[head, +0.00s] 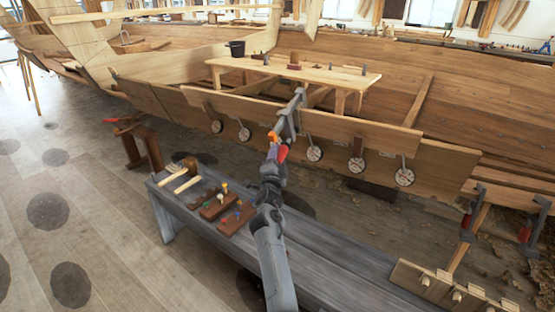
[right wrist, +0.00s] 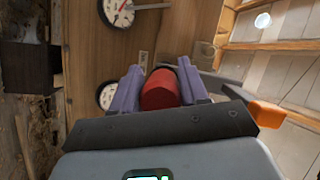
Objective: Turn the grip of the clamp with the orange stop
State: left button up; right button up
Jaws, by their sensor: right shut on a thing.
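The clamp (head: 291,118) with the orange stop (head: 273,137) sits over the upper edge of the hull plank, its grey bar slanting down toward me. Its red grip (right wrist: 160,90) shows between the two purple fingers of my right gripper (right wrist: 163,85), which is shut on it. The orange stop also shows at the right in the right wrist view (right wrist: 268,113). In the head view, my right gripper (head: 277,160) reaches up to the clamp from below, and the grip (head: 283,153) is partly hidden there. My left gripper is not in view.
Several round dials (head: 314,153) hang along the plank (head: 335,135) on both sides of the clamp. Other clamps with red grips (head: 466,221) stand at the right. A grey bench (head: 330,255) with small tools lies below my arm. A wooden table (head: 310,72) stands behind the plank.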

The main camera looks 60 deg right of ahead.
jog(key=shift+m, duration=0.5)
jog(key=o, duration=1)
jog(key=shift+a, duration=0.1)
